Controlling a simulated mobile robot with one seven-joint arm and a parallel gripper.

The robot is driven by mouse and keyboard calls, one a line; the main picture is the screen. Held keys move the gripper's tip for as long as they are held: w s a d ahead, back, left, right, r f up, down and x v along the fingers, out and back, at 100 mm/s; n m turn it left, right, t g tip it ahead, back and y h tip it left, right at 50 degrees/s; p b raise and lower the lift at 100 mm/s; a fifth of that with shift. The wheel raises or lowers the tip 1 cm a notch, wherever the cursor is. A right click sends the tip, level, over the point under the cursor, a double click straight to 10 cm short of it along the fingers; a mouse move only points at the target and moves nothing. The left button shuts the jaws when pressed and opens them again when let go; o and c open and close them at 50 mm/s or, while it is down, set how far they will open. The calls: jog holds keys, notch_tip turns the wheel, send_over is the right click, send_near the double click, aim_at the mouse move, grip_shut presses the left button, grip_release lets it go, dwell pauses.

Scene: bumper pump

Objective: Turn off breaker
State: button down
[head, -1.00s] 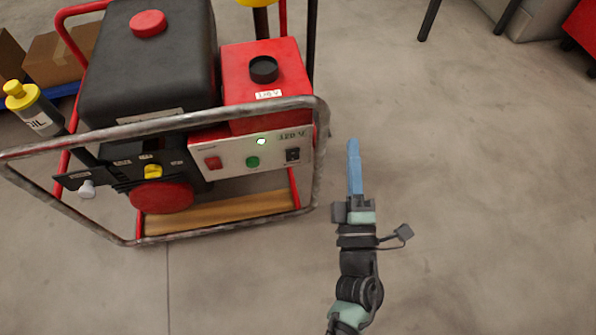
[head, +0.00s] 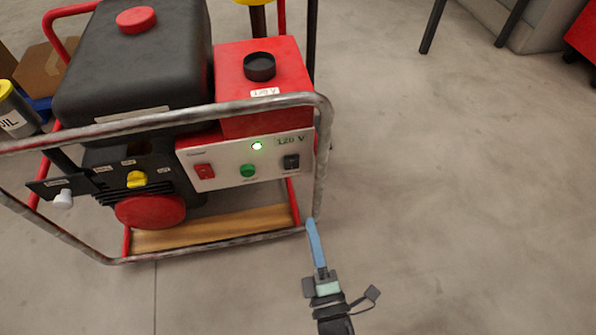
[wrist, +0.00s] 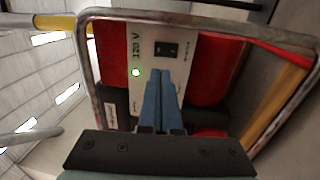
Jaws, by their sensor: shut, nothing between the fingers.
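The pump's white control panel (head: 228,163) faces me inside the metal frame. It carries a red switch (head: 204,171) on the left, a green button (head: 248,171) in the middle, a lit green lamp (head: 257,146), and a black switch (head: 291,162) on the right under "120 V". The black switch also shows in the wrist view (wrist: 166,49), beyond my fingertips. My gripper (head: 311,226) is shut and empty, its blue fingers pointing up at the frame's lower right corner. In the wrist view the fingers (wrist: 163,88) hide part of the panel, including the green button.
The grey frame tube (head: 322,150) runs around the panel's right side and over its top, close to my fingers. An oil bottle (head: 14,112) stands left. Floor (head: 450,200) at right is clear.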

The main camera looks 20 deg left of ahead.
jog(key=b, duration=0.5)
send_near(295, 160)
jog(key=x, duration=0.5)
jog(key=shift+w+a+f, duration=0.15)
jog(key=shift+w+f, duration=0.05)
jog(key=shift+w+a+r+b, duration=0.2)
jog(key=shift+w+a+b, duration=0.15)
jog(key=shift+w, duration=0.2)
jog(key=shift+w+a+r, duration=0.1)
jog(key=shift+w+r, duration=0.05)
